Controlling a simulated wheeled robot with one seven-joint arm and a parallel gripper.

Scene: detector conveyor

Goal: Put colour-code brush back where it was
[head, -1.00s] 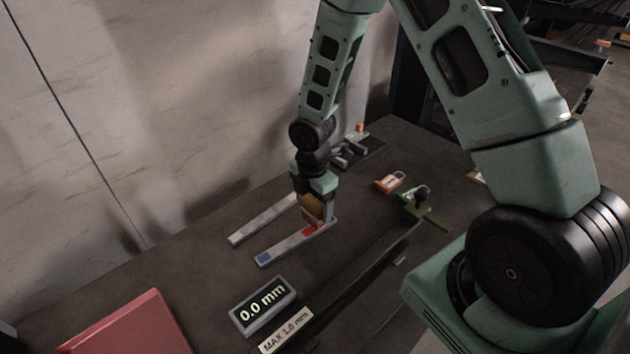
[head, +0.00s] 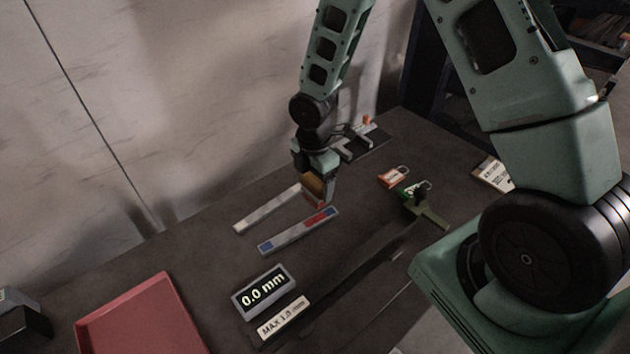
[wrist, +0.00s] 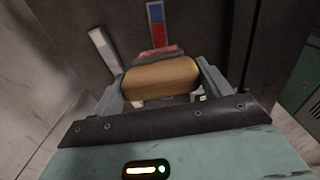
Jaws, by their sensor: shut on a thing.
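My gripper (head: 317,197) is shut on the colour-code brush (head: 313,187), a brown wooden block. In the wrist view the brush (wrist: 162,78) lies across between the two fingers, with a dark red part beyond it. Whether the brush touches the table is unclear.
A grey fixture (head: 356,143) stands behind my gripper. A 0.0 mm display (head: 263,291), a MAX label (head: 284,319) and a red tray (head: 138,318) are in front. A wall borders the back.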

